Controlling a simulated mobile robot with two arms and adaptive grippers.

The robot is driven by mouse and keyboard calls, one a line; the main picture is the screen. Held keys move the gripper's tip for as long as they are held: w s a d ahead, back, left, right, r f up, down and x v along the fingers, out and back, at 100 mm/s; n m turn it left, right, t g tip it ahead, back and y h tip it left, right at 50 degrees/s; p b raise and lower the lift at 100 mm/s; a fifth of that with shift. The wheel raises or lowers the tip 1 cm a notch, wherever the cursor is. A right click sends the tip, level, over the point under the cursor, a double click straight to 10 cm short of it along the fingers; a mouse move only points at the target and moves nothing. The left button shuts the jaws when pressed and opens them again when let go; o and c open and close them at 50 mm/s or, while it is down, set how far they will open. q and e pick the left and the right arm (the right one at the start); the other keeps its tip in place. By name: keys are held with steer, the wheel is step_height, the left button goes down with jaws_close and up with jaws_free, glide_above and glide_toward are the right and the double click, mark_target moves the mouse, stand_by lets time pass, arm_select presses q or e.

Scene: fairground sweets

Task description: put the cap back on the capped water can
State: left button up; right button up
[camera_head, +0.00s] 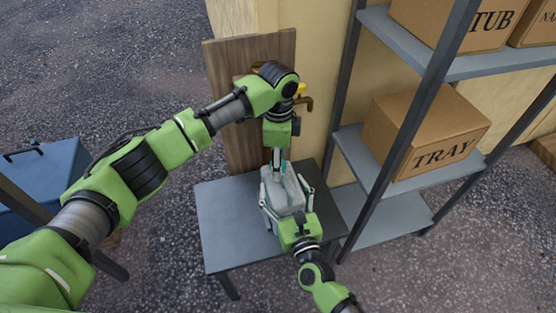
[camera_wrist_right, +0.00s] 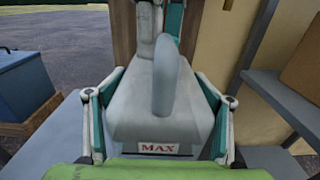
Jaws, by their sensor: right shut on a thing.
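The water can (camera_head: 285,194) is pale and translucent and stands on the grey table. In the right wrist view the can (camera_wrist_right: 125,115) shows its arched handle and a MAX label. My right gripper (camera_head: 288,198) is shut on the can, with one finger along each side of its body. My left gripper (camera_head: 277,158) points down at the can's top, at its far end. Its fingers also show behind the handle in the right wrist view (camera_wrist_right: 160,22). I cannot make out the cap; it may be hidden between the left fingers or behind the handle.
The grey table (camera_head: 225,225) has free room at its left. A brown wooden board (camera_head: 225,100) with a brass-coloured tap stands behind it. A metal shelf rack (camera_head: 400,205) with a TRAY box (camera_head: 425,135) is close on the right. A blue box (camera_head: 45,180) is at far left.

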steer(key=shift+w+r, duration=0.15)
steer(key=shift+r, duration=0.05)
steer(key=shift+d, duration=0.1)
steer(key=shift+c, duration=0.2)
arm_select(q)
step_height(320, 180, up, 12)
stand_by(0.3)
arm_select(e)
steer(key=o, duration=2.4)
steer(key=shift+f, duration=0.15)
arm_select(q)
steer(key=shift+w, duration=0.1)
